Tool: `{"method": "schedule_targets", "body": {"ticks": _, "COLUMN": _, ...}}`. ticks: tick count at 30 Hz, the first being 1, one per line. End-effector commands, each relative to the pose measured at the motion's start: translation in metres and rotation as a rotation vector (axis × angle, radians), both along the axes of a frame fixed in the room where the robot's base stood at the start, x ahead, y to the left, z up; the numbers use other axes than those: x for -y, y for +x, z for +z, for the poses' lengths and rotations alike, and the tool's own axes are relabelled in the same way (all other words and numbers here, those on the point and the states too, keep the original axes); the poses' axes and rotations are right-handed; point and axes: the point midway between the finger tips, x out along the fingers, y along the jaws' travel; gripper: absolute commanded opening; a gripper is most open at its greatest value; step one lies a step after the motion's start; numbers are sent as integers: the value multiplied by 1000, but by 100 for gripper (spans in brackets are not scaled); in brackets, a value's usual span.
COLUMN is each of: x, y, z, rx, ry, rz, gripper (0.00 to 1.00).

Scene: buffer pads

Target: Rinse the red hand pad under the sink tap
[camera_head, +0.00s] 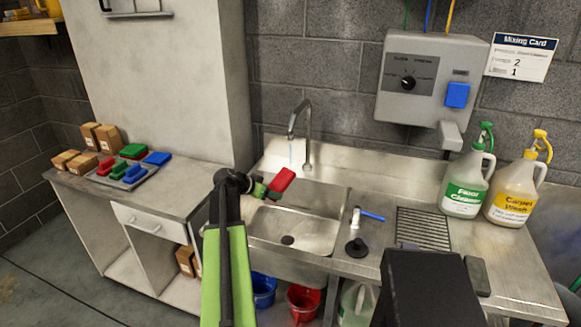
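The red hand pad (282,180) is at the end of my gripper (266,190), which is shut on it. The pad is tilted and held above the left part of the steel sink basin (312,222). The curved metal tap (308,122) stands at the back of the sink. Its spout is above and slightly right of the pad in the picture. A faint thin bluish streak shows below the spout, perhaps water. I cannot tell whether it meets the pad.
A grey tray (148,179) with green, blue and red pads sits on the left counter (185,196), beside cardboard boxes (107,138). A green-labelled jug (466,182) and a yellow-labelled jug (516,190) stand right. A blue-handled tool (372,216) lies right of the basin.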

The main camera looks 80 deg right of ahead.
Motion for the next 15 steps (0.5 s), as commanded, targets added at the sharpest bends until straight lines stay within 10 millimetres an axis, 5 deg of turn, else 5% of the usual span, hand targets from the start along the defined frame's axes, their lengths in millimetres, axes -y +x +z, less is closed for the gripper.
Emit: {"method": "schedule_targets", "body": {"ticks": 15, "x": -62, "y": 40, "z": 0, "rx": -1, "ry": 1, "rz": 3, "gripper": 15}}
